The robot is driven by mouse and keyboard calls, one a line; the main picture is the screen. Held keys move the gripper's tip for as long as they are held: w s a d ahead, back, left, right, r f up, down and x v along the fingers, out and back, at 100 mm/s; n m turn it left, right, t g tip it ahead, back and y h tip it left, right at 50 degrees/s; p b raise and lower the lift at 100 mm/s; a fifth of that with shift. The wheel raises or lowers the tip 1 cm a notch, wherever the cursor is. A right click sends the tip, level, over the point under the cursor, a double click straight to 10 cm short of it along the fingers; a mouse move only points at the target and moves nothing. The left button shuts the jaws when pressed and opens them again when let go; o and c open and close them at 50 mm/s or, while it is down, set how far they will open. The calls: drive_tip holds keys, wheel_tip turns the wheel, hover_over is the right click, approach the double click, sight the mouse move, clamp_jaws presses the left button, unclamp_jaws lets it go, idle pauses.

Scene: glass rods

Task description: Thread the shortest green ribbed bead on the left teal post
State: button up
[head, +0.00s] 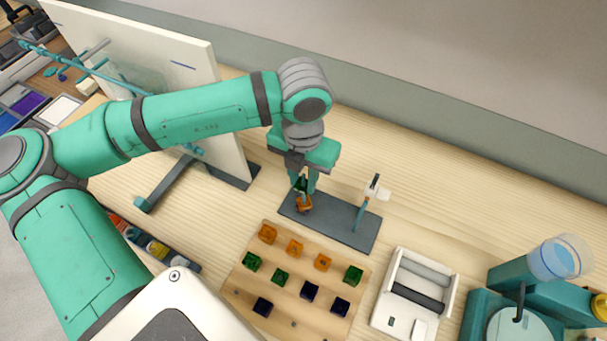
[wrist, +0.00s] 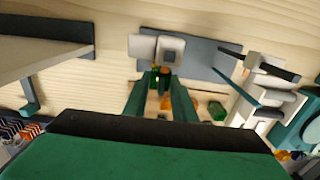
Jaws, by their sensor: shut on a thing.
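My gripper (head: 304,187) is shut on a dark green bead (head: 300,184), above the left end of the grey base plate (head: 342,231). An orange bead (head: 304,204) shows just below the held bead, at the left post's place. The left teal post itself is mostly hidden by my gripper, so I cannot tell whether the green bead is around it. In the wrist view my fingers (wrist: 163,92) reach down with small green and orange parts between them.
A wooden tray (head: 236,296) in front holds several orange, green and dark purple beads. A white device with rollers (head: 414,292) stands right of it. Teal equipment with a clear blue cup (head: 560,258) is at far right. A white panel (head: 205,90) stands at left, near my arm.

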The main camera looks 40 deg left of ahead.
drive_tip(key=shift+w+f, duration=0.15)
drive_tip(key=shift+f, duration=0.5)
drive_tip(key=shift+w, duration=0.1)
drive_tip(key=shift+d, duration=0.2)
drive_tip(key=shift+a, duration=0.1)
drive_tip(key=o, duration=1.1)
drive_tip(key=shift+s+a, duration=0.15)
drive_tip(key=shift+s, duration=0.1)
wheel_tip(320, 180, up, 11)
drive_tip(key=shift+w+f, duration=0.1)
